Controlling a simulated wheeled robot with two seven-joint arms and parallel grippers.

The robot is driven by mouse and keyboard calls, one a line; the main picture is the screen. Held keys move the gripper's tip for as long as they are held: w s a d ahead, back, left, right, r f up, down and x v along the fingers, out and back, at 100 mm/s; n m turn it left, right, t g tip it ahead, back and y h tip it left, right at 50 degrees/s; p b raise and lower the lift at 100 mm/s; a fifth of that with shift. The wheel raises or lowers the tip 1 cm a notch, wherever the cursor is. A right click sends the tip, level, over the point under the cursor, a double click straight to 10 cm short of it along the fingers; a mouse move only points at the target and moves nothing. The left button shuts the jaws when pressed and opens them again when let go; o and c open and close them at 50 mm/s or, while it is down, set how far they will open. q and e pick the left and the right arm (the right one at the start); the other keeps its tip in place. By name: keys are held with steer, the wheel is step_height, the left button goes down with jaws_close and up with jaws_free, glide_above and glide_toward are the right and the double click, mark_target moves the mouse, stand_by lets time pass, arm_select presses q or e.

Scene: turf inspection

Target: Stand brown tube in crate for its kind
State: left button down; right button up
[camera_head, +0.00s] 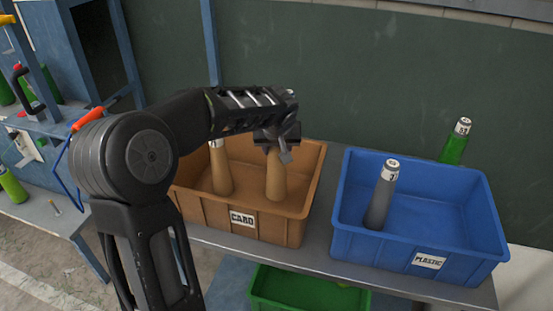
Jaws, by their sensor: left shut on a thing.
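A brown tube (276,180) is upright inside the brown crate (272,226), in its right half. My left gripper (277,143) is shut on the top of this tube and hides its upper end. Whether the tube's foot rests on the crate floor I cannot tell. A second brown tube (221,171) stands upright to its left in the same crate, apart from it. The crate's front label seems to read CARD. My right gripper is not in view.
A blue crate (465,247) labelled PLASTIC stands right of the brown crate on the grey table (320,258), holding a grey tube (380,200). A green tube (455,145) stands behind it. A green crate (305,290) is below the table. Blue shelving is at left.

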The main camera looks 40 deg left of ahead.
mark_target(277, 159)
arm_select(q)
steer(key=shift+f, duration=1.8)
steer(key=shift+f, duration=0.15)
steer(key=c, duration=0.8)
jaws_free()
steer(key=shift+r, duration=0.2)
steer(key=v, duration=1.2)
steer(key=shift+b, duration=0.3)
